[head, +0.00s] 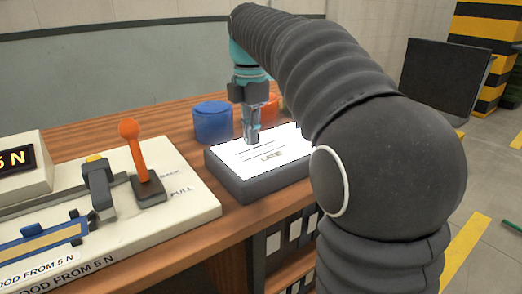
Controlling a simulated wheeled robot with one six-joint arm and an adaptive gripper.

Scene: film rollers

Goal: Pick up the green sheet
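I cannot make out a green sheet on the table. My gripper (252,136) points down over the back edge of a dark box with a lit white top (279,150), which shows lines of print and the word "LATE". The fingers look close together, but they are small here and I cannot tell whether they are shut or hold anything. I also cannot tell whether the tips touch the box. My dark ribbed arm hides the right end of the box and the table behind it.
A blue round container (212,123) and an orange one (270,107) stand behind the box. At left is a cream test rig (180,210) with an upright orange lever (135,150). A green piece (513,227) lies on the floor at the right edge.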

